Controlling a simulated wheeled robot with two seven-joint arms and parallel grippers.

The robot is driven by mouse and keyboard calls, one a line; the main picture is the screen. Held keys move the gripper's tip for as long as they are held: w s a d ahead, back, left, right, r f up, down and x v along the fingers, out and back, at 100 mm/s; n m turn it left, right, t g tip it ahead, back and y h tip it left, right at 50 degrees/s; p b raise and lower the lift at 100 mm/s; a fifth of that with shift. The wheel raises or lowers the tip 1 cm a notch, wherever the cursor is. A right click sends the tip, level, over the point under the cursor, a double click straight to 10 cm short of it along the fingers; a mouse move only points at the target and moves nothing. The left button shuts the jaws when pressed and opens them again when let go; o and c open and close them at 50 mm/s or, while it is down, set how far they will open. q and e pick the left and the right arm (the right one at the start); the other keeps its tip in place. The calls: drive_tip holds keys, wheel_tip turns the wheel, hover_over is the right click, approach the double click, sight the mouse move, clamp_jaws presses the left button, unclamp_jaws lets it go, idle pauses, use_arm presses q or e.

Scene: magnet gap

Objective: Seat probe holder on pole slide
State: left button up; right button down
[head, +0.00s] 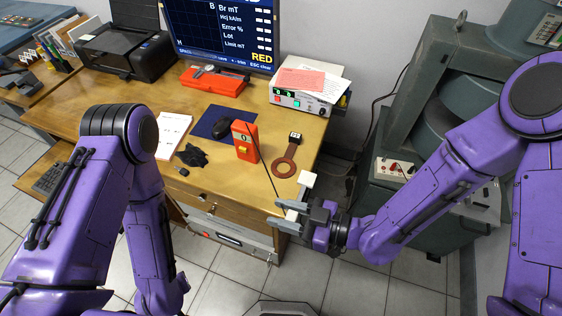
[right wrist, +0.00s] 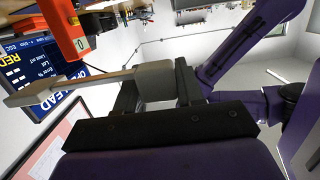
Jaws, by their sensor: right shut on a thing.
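My right gripper (head: 292,215) is shut on the probe holder, a pale block (head: 307,180) held in front of the desk's right front corner. In the right wrist view the pale block (right wrist: 155,76) sits between the two dark fingers, and a flat, narrow tan strip (right wrist: 75,88) runs out from it to the left. The grey magnet machine (head: 425,115) with big round drums stands at the right, behind my right forearm. I cannot pick out the pole slide for certain. My left arm hangs down at the left and its gripper is out of the picture.
A thin dark line runs from the meter towards my right gripper. Tiled floor is open in front.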

sight(300, 198)
drive_tip(key=w+d+m+t, duration=0.1)
drive_tip(key=w+d+f+m+t+h, duration=0.1)
drive_tip(key=w+t, duration=0.1)
drive_tip(key=w+d+m+t+h, duration=0.1)
drive_tip(key=w, duration=0.1)
drive_tip(key=shift+w+d+f+m+t, duration=0.15)
drive_tip(key=shift+d+m+t, duration=0.1)
drive_tip(key=shift+m+t, duration=0.15)
drive_tip(key=w+d+r+m+t+h, duration=0.3)
drive_tip(key=w+d+r+m+h, duration=0.15)
drive_tip(key=w+d+h, duration=0.35)
drive_tip(key=w+d+r+m+t+h, duration=0.4)
drive_tip(key=d+m+h, duration=0.15)
drive_tip(key=d, duration=0.45)
drive_tip(key=shift+m+g, duration=0.3)
drive_tip(key=s+f, duration=0.1)
drive_tip(key=f, duration=0.1)
drive_tip(key=s+f, duration=0.2)
drive_tip(key=shift+s+d+f, duration=0.1)
drive_tip(key=shift+s+f, duration=0.05)
drive_tip(key=shift+f, duration=0.1)
